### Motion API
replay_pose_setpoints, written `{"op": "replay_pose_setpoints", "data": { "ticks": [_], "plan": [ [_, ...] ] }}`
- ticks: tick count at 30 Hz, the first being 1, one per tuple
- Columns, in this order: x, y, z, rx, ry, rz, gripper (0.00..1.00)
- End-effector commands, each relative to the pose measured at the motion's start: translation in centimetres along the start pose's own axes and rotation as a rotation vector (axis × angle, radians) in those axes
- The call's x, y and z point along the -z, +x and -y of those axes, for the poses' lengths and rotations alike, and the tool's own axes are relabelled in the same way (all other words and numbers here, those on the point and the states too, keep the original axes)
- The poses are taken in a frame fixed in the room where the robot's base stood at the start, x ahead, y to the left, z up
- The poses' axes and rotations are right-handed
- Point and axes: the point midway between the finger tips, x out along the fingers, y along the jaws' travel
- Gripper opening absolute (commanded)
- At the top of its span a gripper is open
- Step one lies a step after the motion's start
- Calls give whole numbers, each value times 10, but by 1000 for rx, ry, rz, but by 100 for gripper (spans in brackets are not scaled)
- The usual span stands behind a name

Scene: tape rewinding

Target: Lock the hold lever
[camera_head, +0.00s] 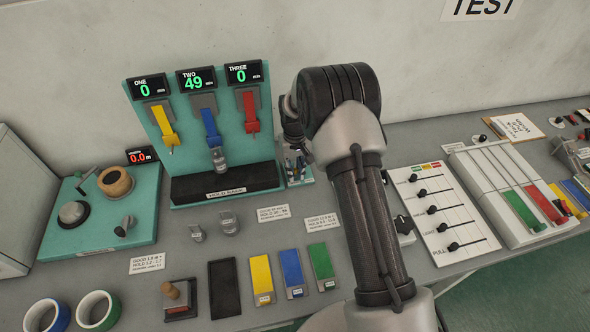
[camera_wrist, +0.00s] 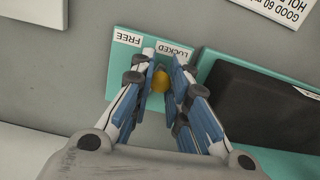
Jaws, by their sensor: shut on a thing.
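The hold lever shows in the wrist view as a yellow-orange knob (camera_wrist: 160,82) on a teal plate (camera_wrist: 119,62). My gripper (camera_wrist: 161,70) is closed around it, with one blue-padded finger on each side. Two white labels, FREE (camera_wrist: 128,37) and LOCKED (camera_wrist: 174,50), lie just beyond the fingertips. The knob is on the side of the LOCKED label. The lever's shaft is hidden beneath the knob and fingers. In the head view my gripper (camera_head: 295,163) is partly hidden by my arm, over a small teal plate to the right of the weight stand.
The teal weight stand (camera_head: 264,148) with its black tray (camera_head: 245,177) stands close to my gripper's left. Its displays read 0, 49 and 0. A winding board (camera_head: 60,235) is at left. Weights and coloured strips lie in front. A slider panel (camera_head: 440,215) is at right.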

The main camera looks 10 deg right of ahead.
Motion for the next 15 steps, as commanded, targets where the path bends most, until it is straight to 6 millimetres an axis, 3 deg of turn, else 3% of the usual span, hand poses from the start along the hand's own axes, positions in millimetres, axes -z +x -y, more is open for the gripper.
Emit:
{"op": "replay_pose_setpoints", "data": {
  "ticks": [8,15],
  "plan": [
    [1,0,0,0,7,-2,0],
    [4,0,7,0,131,-2,0]
  ]
}}
